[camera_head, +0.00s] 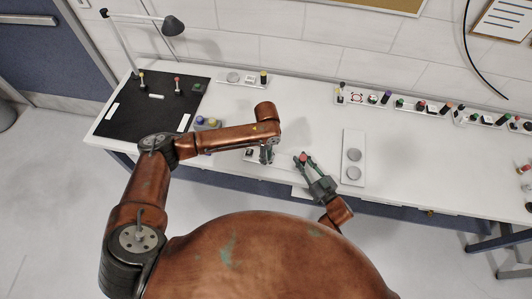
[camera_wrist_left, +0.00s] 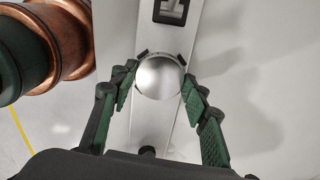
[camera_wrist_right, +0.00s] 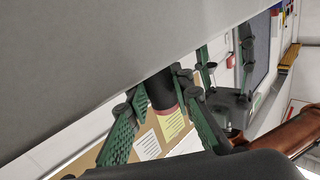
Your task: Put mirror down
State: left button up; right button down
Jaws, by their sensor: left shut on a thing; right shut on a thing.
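A round silver mirror (camera_wrist_left: 160,77) shows between the fingertips of my left gripper (camera_wrist_left: 156,85) in the left wrist view. The fingers close on its two sides, above a pale strip-like plate. In the head view my left gripper (camera_head: 267,154) is over the front middle of the table, and the mirror is hard to make out there. My right gripper (camera_head: 306,165) is just to its right, shut on a red-topped dark post (camera_head: 303,157). In the right wrist view the post (camera_wrist_right: 160,91) is dark with a red band, between the right fingers (camera_wrist_right: 155,95). Its base is hidden.
A white plate with two grey discs (camera_head: 353,164) lies right of my right gripper. A black mat (camera_head: 140,117) with a lamp (camera_head: 172,25) is at the left. Several small knobbed parts (camera_head: 387,97) line the back. The white table (camera_head: 300,110) between is mostly clear.

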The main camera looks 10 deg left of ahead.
pick_arm(q)
jog(key=o, duration=1.2)
jog(key=shift+f, duration=0.1)
notch_tip(320, 180, up, 12)
jog(key=shift+r, duration=0.2)
